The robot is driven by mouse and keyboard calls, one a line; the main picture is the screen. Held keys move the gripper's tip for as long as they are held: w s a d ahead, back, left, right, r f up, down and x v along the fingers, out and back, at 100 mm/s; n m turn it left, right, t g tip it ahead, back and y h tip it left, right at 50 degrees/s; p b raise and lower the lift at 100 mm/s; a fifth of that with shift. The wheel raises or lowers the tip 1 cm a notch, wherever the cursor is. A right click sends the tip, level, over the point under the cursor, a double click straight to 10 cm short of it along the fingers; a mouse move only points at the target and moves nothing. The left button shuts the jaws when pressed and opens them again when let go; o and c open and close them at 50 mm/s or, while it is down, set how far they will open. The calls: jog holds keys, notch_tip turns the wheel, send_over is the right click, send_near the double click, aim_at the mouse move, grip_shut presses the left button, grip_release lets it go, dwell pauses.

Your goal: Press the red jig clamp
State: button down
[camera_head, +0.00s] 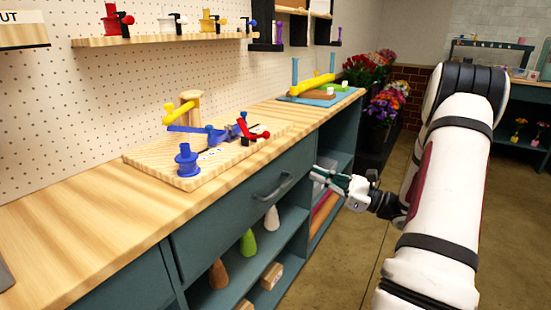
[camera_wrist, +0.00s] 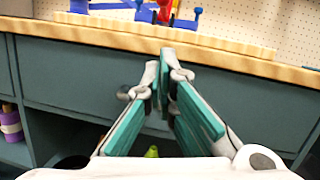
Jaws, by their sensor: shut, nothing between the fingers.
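The red clamp (camera_head: 250,131) is at the right end of a wooden jig board (camera_head: 207,168) on the counter. It stands next to blue jig parts (camera_head: 208,135). In the wrist view the red clamp (camera_wrist: 165,10) shows at the top edge, partly cut off, between blue parts. My gripper (camera_head: 318,174) is shut and empty. It is in front of the cabinet face, lower than the countertop and to the right of the clamp, apart from it. In the wrist view my gripper's fingertips (camera_wrist: 164,72) meet below the counter edge.
The wooden countertop (camera_head: 70,225) has a front edge between my gripper and the jig board. A drawer handle (camera_head: 273,187) sticks out on the cabinet. A yellow tube (camera_head: 312,84) lies on a blue tray farther back. A shelf (camera_head: 165,40) with several clamps hangs above.

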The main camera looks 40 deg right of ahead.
jog(key=shift+w, duration=0.1)
jog(key=s+r+b+x, duration=0.1)
jog(key=r+b+x, duration=0.1)
jog(key=x, duration=1)
jog(key=shift+w+a+r, duration=0.3)
jog(key=shift+w+r, duration=0.1)
jog(key=shift+r, duration=0.1)
jog(key=shift+r, duration=0.1)
jog(key=shift+r+g+p, duration=0.2)
jog(key=shift+g+p, duration=0.1)
jog(key=shift+p, duration=0.55)
